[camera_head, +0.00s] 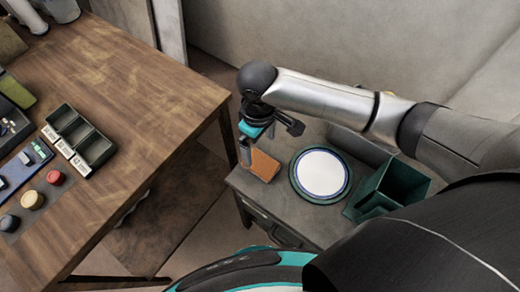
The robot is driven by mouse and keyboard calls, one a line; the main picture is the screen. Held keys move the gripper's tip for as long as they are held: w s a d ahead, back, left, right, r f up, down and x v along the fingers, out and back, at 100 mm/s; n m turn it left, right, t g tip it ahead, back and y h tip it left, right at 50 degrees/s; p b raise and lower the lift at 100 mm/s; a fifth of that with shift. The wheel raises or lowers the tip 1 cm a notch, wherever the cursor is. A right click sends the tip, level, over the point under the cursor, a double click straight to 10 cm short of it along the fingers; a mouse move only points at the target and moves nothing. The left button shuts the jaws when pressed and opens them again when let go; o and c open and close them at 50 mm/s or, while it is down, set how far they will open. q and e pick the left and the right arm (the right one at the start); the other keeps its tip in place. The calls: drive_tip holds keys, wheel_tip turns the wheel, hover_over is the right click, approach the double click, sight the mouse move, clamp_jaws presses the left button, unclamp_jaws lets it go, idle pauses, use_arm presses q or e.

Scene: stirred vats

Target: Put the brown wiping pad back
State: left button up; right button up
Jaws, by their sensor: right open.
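The brown wiping pad (264,165) lies at the left corner of a grey cabinet top (289,139). My right gripper (246,155) points down right beside the pad's left edge, with its teal and black body above. It is open. I cannot tell whether a finger touches the pad, and the gripper covers part of the view there. My left gripper is not in view.
A white plate with a blue rim (321,174) and a dark green open bin (398,184) stand on the cabinet. A floor gap separates table and cabinet.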

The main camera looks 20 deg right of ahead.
wheel_tip(320, 180, up, 4)
drive_tip(key=shift+r+p, duration=0.1)
drive_tip(key=shift+p, duration=0.3)
idle(0.3)
